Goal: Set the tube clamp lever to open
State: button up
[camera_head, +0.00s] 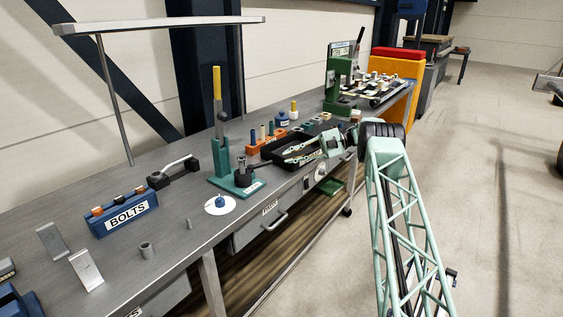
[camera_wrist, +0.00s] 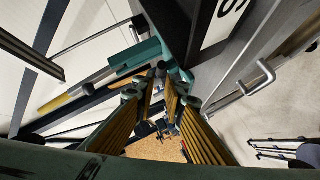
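The likely tube clamp is a teal fixture (camera_head: 222,162) on the bench, with a dark cylindrical part (camera_head: 242,172) on its base. Its lever, with a yellow grip (camera_head: 217,84), stands nearly upright in the head view. The yellow grip also shows at the left of the wrist view (camera_wrist: 60,103). My gripper (camera_head: 287,154) reaches in from the right, over or near the black tray, to the right of the clamp and apart from the lever. In the wrist view its yellow-padded fingers (camera_wrist: 160,82) are apart with nothing seen held.
A blue BOLTS block (camera_head: 124,214) and a black handled part (camera_head: 174,172) stand left of the clamp. A white disc (camera_head: 219,205) lies in front of it. A black tray (camera_head: 272,152), orange holders and a green press (camera_head: 338,80) are to the right. A drawer handle (camera_head: 277,222) sticks out below.

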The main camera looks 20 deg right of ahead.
jog(key=shift+w+a+r, duration=0.1)
jog(key=shift+a+r, duration=0.2)
jog(key=shift+a, duration=0.05)
grip_shut()
jog(key=a+r+m+t, duration=0.2)
jog(key=m+t, duration=0.1)
jog(key=w+a+r+m+t+p, duration=0.1)
jog(key=a+r+m+t, duration=0.1)
jog(key=r+m+t, duration=0.1)
jog(key=w+a+r+m+t, duration=0.1)
jog(key=a+r+m+t, duration=0.1)
jog(key=a+m+t, duration=0.1)
jog(key=shift+w+a+r+m, duration=0.1)
jog(key=shift+w+r+m, duration=0.1)
jog(key=shift+m, duration=0.2)
jog(key=m+t+h, duration=0.2)
jog(key=m, duration=0.1)
jog(key=m+t+h+p, duration=0.1)
jog(key=m+h+p, duration=0.1)
jog(key=m+h, duration=1.05)
send_near(265, 165)
jog(key=d+v, duration=0.1)
jog(key=v, duration=0.6)
jog(key=shift+s+m+y, duration=0.1)
jog(key=shift+m+y, duration=0.25)
jog(key=shift+y, duration=0.1)
jog(key=shift+b+x, duration=0.35)
jog(key=shift+x, duration=6.7)
